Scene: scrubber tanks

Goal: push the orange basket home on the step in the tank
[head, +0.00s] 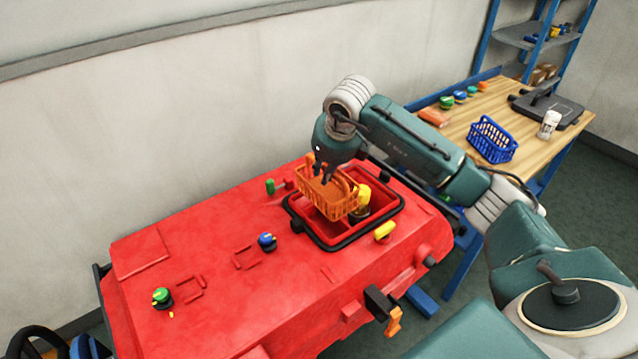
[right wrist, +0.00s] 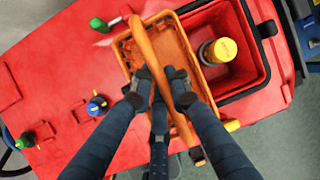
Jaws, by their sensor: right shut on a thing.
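The orange basket (head: 330,196) is at the left part of the open tank (head: 385,226) in the red machine. In the right wrist view the basket (right wrist: 126,62) covers the opening's left side, its handle (right wrist: 155,62) running across it. My right gripper (head: 323,176) is shut on the handle from above; its fingers (right wrist: 160,84) show on both sides of it. The basket hides the step, so I cannot tell whether it rests on it. A yellow-capped cylinder (head: 363,196) stands in the tank right of the basket, also in the right wrist view (right wrist: 220,50). My left gripper is out of view.
The tank opening has a black rim (head: 335,247). Green (head: 162,297), blue (head: 267,241) and yellow (head: 385,231) knobs stand on the red top. A wooden bench (head: 455,130) behind at right bears a blue basket (head: 492,140) and a white jar (head: 548,125).

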